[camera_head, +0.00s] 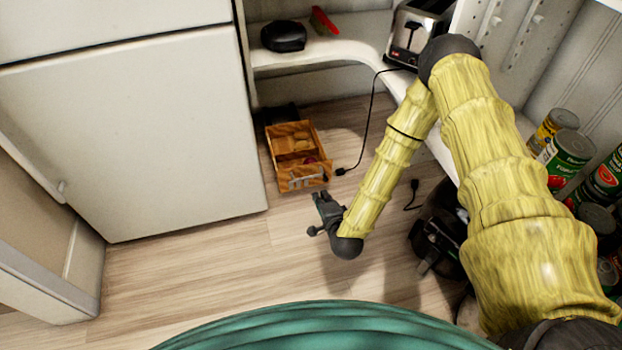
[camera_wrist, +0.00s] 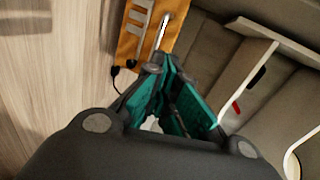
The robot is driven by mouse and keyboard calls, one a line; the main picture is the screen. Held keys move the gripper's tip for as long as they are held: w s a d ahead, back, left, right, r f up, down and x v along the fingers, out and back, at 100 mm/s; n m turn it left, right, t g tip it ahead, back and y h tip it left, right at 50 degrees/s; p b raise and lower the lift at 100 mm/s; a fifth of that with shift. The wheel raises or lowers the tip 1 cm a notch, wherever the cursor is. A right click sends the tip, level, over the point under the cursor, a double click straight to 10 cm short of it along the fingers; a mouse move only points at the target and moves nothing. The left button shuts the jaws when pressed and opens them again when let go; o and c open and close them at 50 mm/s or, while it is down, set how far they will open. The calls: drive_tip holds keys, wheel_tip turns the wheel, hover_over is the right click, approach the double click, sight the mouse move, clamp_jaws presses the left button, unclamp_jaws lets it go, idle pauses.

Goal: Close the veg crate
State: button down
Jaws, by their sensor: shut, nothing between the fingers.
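The veg crate (camera_head: 277,149) is an orange-brown wooden box on the floor beside the fridge, under the corner shelf. Its top is open, and a divider and some pale and reddish contents show inside. Its near face has a pale grey fitting. Part of the crate also shows at the top of the wrist view (camera_wrist: 163,36), with the pale slotted fitting on it. My gripper (camera_head: 319,194) is just in front of the crate's near right corner, apparently apart from it. In the wrist view its teal fingers (camera_wrist: 156,66) are shut and empty, pointing towards the crate.
A white fridge (camera_head: 140,130) stands left of the crate. A curved white shelf (camera_head: 340,50) above holds a toaster (camera_head: 415,32) and a black item (camera_head: 284,36). A black cord and plug (camera_head: 340,171) hang right of the crate. Cans (camera_head: 568,155) stand right. Floor in front is clear.

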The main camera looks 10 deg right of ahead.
drive_tip(key=w, duration=0.1)
drive_tip(key=b, duration=0.6)
approach(309, 165)
drive_tip(key=shift+m+t, duration=0.3)
drive_tip(key=shift+m, duration=0.1)
drive_tip(key=w+f, duration=0.3)
drive_tip(key=w, duration=0.1)
drive_tip(key=shift+a, duration=0.25)
drive_tip(key=shift+w+r+b, duration=0.2)
drive_tip(key=shift+w+b, duration=0.55)
drive_tip(key=shift+w, duration=0.4)
drive_tip(key=shift+w, duration=0.1)
